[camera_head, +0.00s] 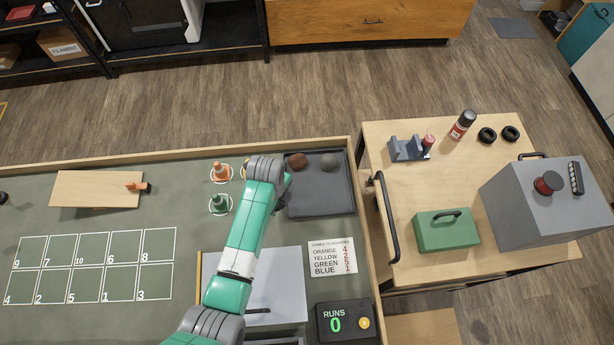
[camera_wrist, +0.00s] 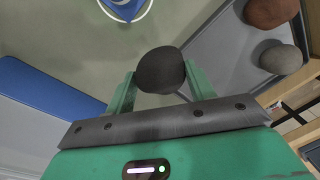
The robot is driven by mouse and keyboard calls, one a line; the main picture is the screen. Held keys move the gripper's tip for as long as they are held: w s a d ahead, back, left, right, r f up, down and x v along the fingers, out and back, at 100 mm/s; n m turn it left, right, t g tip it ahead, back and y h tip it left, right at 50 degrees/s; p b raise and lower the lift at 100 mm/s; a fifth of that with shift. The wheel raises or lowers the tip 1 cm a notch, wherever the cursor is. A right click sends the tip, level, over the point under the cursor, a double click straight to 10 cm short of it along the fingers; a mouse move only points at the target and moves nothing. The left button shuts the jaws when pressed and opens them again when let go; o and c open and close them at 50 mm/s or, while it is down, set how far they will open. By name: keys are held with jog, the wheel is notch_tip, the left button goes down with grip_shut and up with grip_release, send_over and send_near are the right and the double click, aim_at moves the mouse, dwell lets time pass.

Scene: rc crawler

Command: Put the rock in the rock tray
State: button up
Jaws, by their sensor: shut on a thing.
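My gripper (camera_wrist: 160,82) is shut on a dark grey rock (camera_wrist: 160,68), which sits between the two green fingers in the wrist view. The grey rock tray (camera_head: 325,205) lies at the right end of the green table, just right of my wrist. It holds a reddish-brown rock (camera_head: 297,160) and a grey-brown rock (camera_head: 329,162) along its far side. In the wrist view the tray (camera_wrist: 222,52) is to the right of the held rock, with those two rocks in it.
An orange cone (camera_head: 221,172) and a green cone (camera_head: 219,203) stand in white circles left of my wrist. A blue cone (camera_wrist: 124,4) is near the held rock in the wrist view. The tray's near part is bare. A wooden rim (camera_head: 362,215) edges the table.

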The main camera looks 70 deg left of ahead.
jog(key=b, duration=0.5)
send_over(304, 200)
jog(key=shift+s+f, duration=0.15)
jog(key=shift+f, duration=0.5)
jog(key=shift+r, duration=0.1)
notch_tip(304, 200, down, 4)
jog(key=b, duration=0.4)
jog(key=shift+d, duration=0.1)
jog(key=shift+r, duration=0.3)
jog(key=shift+f, duration=0.1)
jog(key=o, duration=1.1)
